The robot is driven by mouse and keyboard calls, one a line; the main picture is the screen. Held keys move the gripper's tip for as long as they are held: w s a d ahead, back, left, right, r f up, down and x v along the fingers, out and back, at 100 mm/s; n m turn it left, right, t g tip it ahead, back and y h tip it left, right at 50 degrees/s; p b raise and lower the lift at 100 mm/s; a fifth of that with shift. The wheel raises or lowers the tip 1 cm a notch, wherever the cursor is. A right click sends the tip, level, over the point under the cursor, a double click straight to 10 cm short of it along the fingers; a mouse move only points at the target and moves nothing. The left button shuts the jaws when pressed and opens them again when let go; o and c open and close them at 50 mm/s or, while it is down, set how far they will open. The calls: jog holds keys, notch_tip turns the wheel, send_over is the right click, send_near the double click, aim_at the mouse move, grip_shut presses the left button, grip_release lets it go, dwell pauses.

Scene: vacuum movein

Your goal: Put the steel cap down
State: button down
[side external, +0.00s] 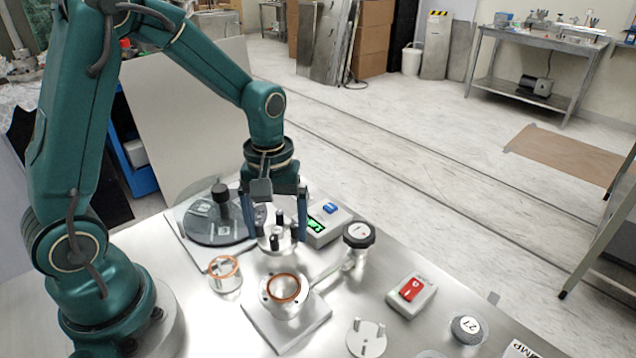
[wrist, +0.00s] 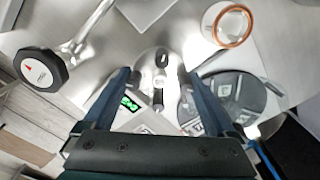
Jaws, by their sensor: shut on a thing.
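The steel cap (side external: 276,241) is a silver disc with black-tipped posts on top. My gripper (side external: 276,232) is shut on it, one blue finger on each side. In the side external view the cap hangs behind the round steel port (side external: 286,306), which has a copper ring and stands on a pale block. I cannot tell the cap's exact height above the table. In the wrist view the cap (wrist: 160,72) shows between the fingers of my gripper (wrist: 158,92), partly hidden.
A copper-ringed steel cylinder (side external: 225,281) stands left of the port. A dark round plate (side external: 215,230) lies behind it. A pegged steel disc (side external: 366,341) lies in front.

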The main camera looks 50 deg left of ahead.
jog(key=shift+f, duration=1.35)
jog(key=shift+f, duration=0.1)
grip_release()
